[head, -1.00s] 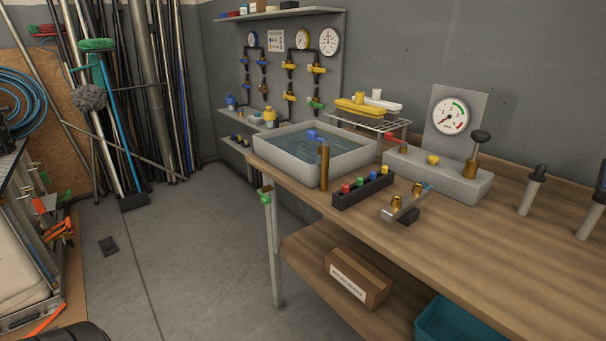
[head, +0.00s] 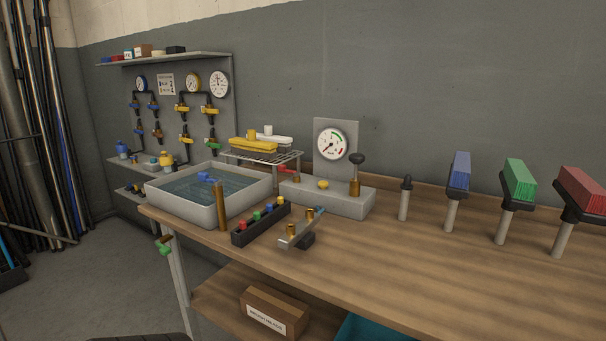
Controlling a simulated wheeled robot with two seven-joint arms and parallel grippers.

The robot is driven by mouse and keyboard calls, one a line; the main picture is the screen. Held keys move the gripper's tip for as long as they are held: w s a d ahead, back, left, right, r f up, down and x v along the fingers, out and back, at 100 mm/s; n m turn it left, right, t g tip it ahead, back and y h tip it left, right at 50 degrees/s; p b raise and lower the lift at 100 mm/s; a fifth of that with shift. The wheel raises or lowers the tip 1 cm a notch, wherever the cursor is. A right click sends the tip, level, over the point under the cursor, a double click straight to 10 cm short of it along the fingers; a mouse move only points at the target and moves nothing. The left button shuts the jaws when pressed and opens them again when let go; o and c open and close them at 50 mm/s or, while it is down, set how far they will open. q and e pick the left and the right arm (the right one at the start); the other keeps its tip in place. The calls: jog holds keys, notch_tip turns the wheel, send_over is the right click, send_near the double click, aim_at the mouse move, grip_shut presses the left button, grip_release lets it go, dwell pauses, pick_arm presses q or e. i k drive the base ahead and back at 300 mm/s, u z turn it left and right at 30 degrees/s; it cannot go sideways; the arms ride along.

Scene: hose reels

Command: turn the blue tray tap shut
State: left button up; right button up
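The blue tray tap (head: 205,177) is a small blue handle on top of a brass post (head: 221,206) at the front of the grey water tray (head: 183,210). The tray stands at the left end of the wooden bench and holds water. The handle reaches left from the post, over the water. Whether the tap is open or shut I cannot tell. Neither of my grippers shows in the head view.
On the bench stand a black block with coloured knobs (head: 262,222), a metal bracket with brass fittings (head: 296,235), a gauge block (head: 340,197), a wire rack (head: 262,155) and several upright brushes (head: 458,180).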

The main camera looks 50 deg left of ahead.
aim_at(203, 177)
jog(key=z, duration=0.65)
jog(key=k, duration=1.15)
jog(key=u, duration=1.3)
